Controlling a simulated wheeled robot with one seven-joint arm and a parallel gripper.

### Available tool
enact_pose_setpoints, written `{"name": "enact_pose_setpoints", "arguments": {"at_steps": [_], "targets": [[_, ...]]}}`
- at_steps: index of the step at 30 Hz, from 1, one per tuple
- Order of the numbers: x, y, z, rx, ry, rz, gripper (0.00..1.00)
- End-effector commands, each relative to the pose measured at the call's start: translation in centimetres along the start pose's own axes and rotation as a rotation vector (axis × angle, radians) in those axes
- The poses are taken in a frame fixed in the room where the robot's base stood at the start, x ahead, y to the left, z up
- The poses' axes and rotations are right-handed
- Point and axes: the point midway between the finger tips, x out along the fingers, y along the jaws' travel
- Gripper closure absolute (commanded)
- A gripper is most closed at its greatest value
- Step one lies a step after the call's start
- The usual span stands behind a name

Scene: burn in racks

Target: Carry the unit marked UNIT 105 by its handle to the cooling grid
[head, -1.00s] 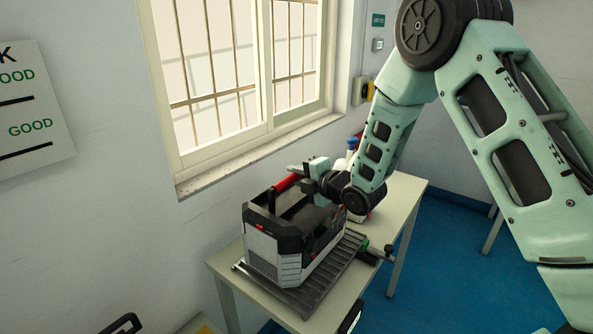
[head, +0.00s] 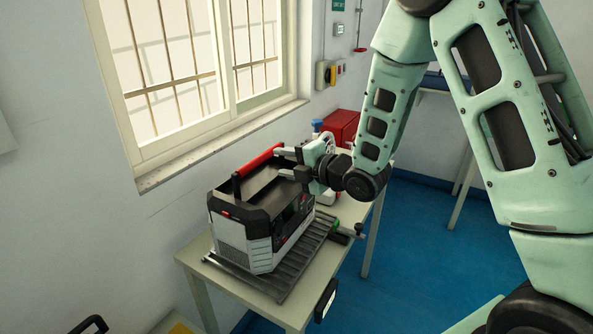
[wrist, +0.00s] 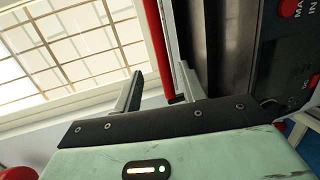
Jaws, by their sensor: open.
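A black and grey boxy unit with a red bar handle (head: 258,160) along its top sits on a dark ribbed grid (head: 312,252) on a small table. I cannot read a unit number on the unit (head: 247,232). My gripper (head: 282,162) is open beside the right end of the handle, near the unit's top. In the wrist view the red handle (wrist: 158,45) runs upward from between my two apart fingers (wrist: 162,88). The handle does not look clamped.
The pale table (head: 312,283) stands under a barred window (head: 190,75). A red box (head: 341,126) and a blue-capped item (head: 317,125) are behind my gripper. A green-ended clamp or knob (head: 345,232) sits at the grid's right. Blue floor is open to the right.

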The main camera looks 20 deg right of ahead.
Motion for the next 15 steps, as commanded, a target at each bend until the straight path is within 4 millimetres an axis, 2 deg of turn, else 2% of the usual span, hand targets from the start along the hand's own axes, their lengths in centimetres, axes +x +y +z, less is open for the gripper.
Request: {"name": "enact_pose_setpoints", "arguments": {"at_steps": [3,6,15], "targets": [[-2.0,-0.2,0.1,0.000,-0.003,0.000,0.59],[-3.0,-0.1,0.0,0.000,-0.002,0.000,0.59],[-3.6,0.0,-0.5,0.030,-0.001,-0.023,0.59]]}}
